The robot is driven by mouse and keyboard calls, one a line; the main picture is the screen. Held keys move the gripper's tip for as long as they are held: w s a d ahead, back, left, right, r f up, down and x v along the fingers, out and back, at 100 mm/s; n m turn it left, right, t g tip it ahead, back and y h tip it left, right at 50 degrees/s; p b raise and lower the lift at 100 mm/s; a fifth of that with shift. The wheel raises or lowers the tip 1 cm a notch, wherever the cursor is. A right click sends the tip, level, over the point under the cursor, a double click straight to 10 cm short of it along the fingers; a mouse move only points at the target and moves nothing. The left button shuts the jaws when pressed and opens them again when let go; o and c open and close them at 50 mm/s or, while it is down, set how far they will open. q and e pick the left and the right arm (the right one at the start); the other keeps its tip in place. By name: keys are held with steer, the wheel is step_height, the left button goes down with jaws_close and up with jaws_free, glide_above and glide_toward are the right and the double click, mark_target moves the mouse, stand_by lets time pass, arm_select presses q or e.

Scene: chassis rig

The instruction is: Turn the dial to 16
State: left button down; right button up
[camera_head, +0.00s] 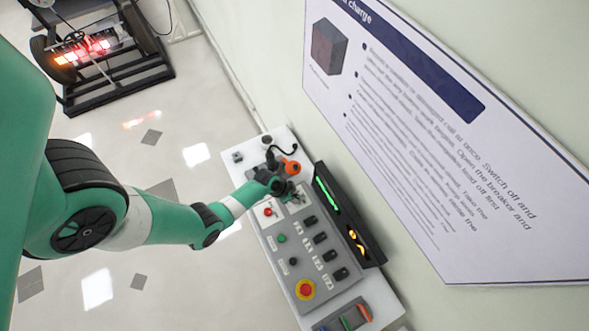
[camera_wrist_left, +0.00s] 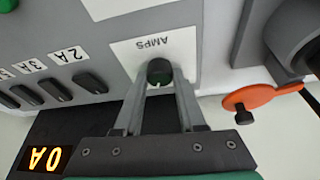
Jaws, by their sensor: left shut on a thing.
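An amber readout (camera_wrist_left: 45,158) appears to read 0A, upside down in the left wrist view. My right gripper is not in view.
Several black switches (camera_head: 320,238) and a red emergency button (camera_head: 306,290) are lower on the panel. A black display box (camera_head: 340,208) stands along the wall, with a large sign (camera_head: 430,150) above.

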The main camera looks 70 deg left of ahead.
arm_select(q)
steer(key=shift+m+h, duration=0.4)
steer(key=shift+m, duration=0.7)
steer(key=shift+a+m+h+p, duration=0.1)
steer(key=shift+m+h+p, duration=0.25)
steer(key=shift+m, duration=0.45)
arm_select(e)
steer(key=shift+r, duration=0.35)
arm_select(q)
steer(key=c, duration=0.5)
jaws_free()
